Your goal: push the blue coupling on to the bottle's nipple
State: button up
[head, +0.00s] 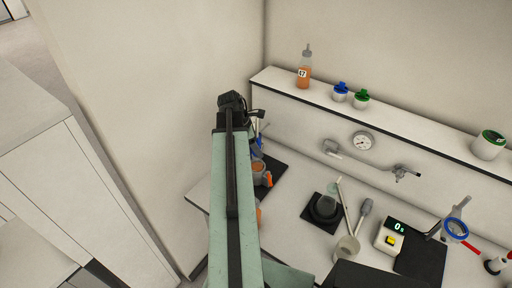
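A bottle (304,75) of orange juice with a label and a narrow grey nipple on top stands upright at the left end of the wall ledge. A blue-topped white piece (340,91) stands on the ledge to its right. More blue (257,148) shows beside my arm, near an orange-filled container (262,172); I cannot tell which blue part is the coupling. My green arm rises up the middle to a dark wrist (232,102). The fingers of my gripper are hidden or too small to make out, so I cannot tell whether it holds anything.
A green-topped piece (361,98) and a white tub (489,145) share the ledge (420,131). A gauge (362,141) and pipe fittings are on the wall panel. The bench (290,232) holds a black pad with a glass vessel, a scale (391,238) and a blue-rimmed strainer (456,229).

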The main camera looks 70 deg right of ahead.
jog(key=p+v, duration=0.7)
jog(key=shift+r, duration=0.35)
jog(key=shift+w+a, duration=0.15)
jog(key=shift+w, duration=0.05)
